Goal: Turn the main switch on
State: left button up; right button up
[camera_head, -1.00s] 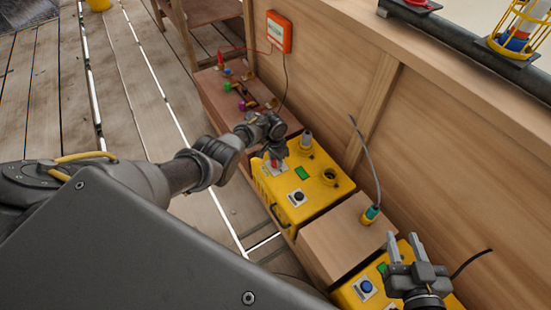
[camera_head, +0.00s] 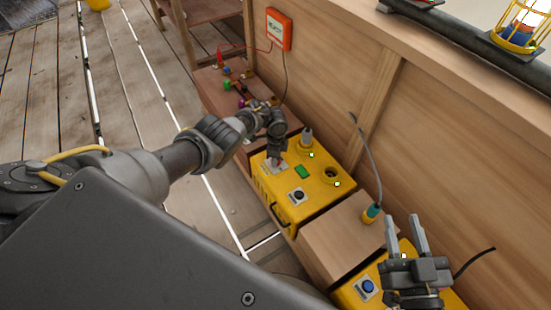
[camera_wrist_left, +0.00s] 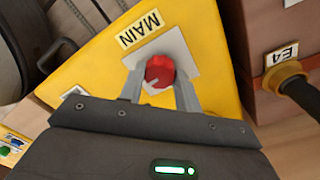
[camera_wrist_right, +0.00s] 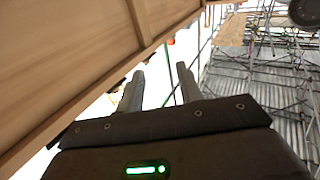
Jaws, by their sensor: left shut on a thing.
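The main switch is a red rotary knob (camera_wrist_left: 159,71) on a pale plate beside a "MAIN" label (camera_wrist_left: 139,29), on top of the yellow box (camera_head: 318,196). My left gripper (camera_wrist_left: 160,88) is shut on the knob, one finger on each side. In the head view my left gripper (camera_head: 275,158) points down at the box and mostly hides the knob. Small lit dots show beside the box's two round sockets (camera_head: 330,173). My right gripper (camera_head: 405,226) is open and empty above a second yellow box (camera_head: 347,296); its spread fingers also show in the right wrist view (camera_wrist_right: 160,82).
A wooden block (camera_head: 345,232) with a teal-ended cable plug (camera_head: 371,212) stands between the yellow boxes. A wooden wall (camera_head: 440,130) runs along the right, bearing an orange box (camera_head: 279,30). A plank shelf with small coloured items lies beyond the left gripper.

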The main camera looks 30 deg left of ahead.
pick_arm(q)
jog(key=shift+m, duration=0.9)
pick_arm(e)
jog(key=shift+s+a+r+t+y, duration=0.2)
jog(key=shift+r+y, duration=0.1)
jog(key=shift+r, duration=0.15)
jog(key=shift+s+a+r+t+y, duration=0.1)
jog(key=shift+a+r+t+y, duration=0.1)
jog(key=shift+r+y, duration=0.15)
pick_arm(q)
jog(key=o, duration=1)
jog(key=shift+r, duration=0.1)
pick_arm(e)
jog(key=shift+w, duration=0.1)
